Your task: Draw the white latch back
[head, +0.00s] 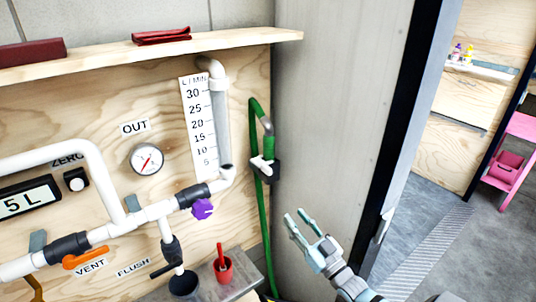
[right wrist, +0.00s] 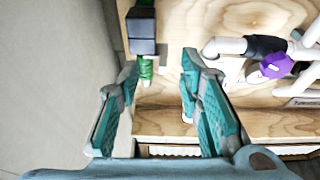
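The white latch (head: 262,167) sits on a small black holder (head: 272,174) at the right edge of the plywood panel. A green hose (head: 262,220) runs through or behind the holder and hangs down. My right gripper (head: 296,214) is open and empty, below and to the right of the latch and apart from it. In the right wrist view the black holder (right wrist: 141,28) and green hose (right wrist: 145,67) show beyond the open fingers (right wrist: 158,72), nearer the left finger. I cannot clearly make out the latch there. My left gripper is not in view.
White pipes (head: 95,150) with a purple knob (head: 203,209) and an orange handle (head: 84,260) cover the panel on the left. A red cup (head: 222,270) stands on a ledge below. A grey wall (head: 335,100) and a door frame (head: 405,110) rise close on the right.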

